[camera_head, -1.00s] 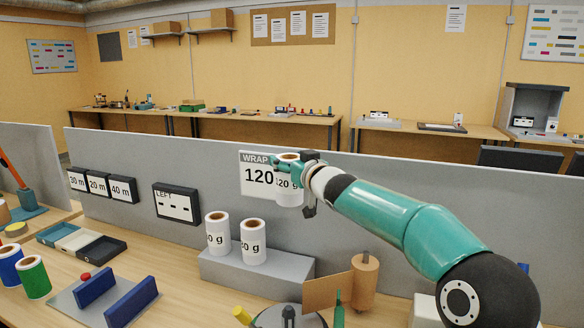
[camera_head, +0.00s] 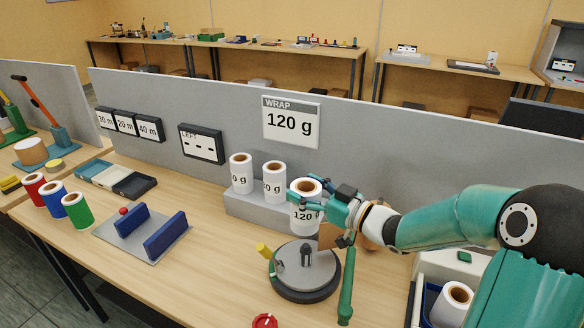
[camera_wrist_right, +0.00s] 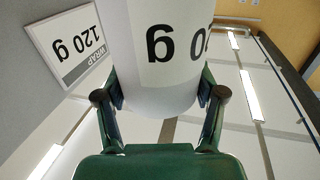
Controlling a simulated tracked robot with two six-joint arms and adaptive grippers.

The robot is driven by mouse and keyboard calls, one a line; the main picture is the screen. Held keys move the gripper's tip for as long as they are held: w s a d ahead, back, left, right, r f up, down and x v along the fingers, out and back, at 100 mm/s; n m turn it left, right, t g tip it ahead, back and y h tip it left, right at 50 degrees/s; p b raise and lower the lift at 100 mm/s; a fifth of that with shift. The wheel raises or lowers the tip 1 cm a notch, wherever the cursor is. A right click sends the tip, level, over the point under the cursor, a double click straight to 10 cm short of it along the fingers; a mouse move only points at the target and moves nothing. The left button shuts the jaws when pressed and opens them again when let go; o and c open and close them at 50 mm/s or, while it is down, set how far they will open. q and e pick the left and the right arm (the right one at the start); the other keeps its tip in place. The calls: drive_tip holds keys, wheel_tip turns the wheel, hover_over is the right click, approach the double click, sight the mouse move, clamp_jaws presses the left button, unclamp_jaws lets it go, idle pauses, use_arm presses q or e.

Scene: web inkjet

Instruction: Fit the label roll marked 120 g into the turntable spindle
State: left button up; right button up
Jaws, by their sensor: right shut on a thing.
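The white label roll marked 120 g (camera_head: 305,217) has a brown core and is upright. My right gripper (camera_head: 318,201) is shut on its side and holds it up; the right wrist view shows the roll (camera_wrist_right: 165,45) between both fingers (camera_wrist_right: 160,95). The turntable (camera_head: 318,282) is a grey disc on a dark base, with a short dark spindle (camera_head: 305,254) standing bare at its middle. In the head view the roll appears above the spindle; the distance between them is hard to judge. My left gripper is not in view.
Two more white rolls (camera_head: 241,174) (camera_head: 274,182) stand on a grey step (camera_head: 240,206) behind. A WRAP 120 g sign (camera_head: 291,123) is on the divider. A yellow-tipped piece (camera_head: 263,250) and a green handle (camera_head: 346,290) flank the turntable. Blue plates (camera_head: 165,236) stand at left.

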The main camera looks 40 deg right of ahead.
sight(306, 223)
drive_tip(key=shift+s+d, duration=0.1)
drive_tip(key=shift+d, duration=0.1)
idle(0.3)
wheel_tip(306, 223, down, 6)
drive_tip(key=b, duration=0.5)
drive_tip(key=shift+r+b, duration=0.15)
drive_tip(key=shift+b, duration=0.2)
drive_tip(key=shift+b, duration=0.3)
idle(1.4)
drive_tip(key=shift+f+b, duration=1.5)
drive_tip(key=shift+f, duration=0.15)
drive_tip(key=shift+r, duration=0.1)
drive_tip(key=shift+r+p, duration=1.1)
drive_tip(key=shift+r, duration=0.2)
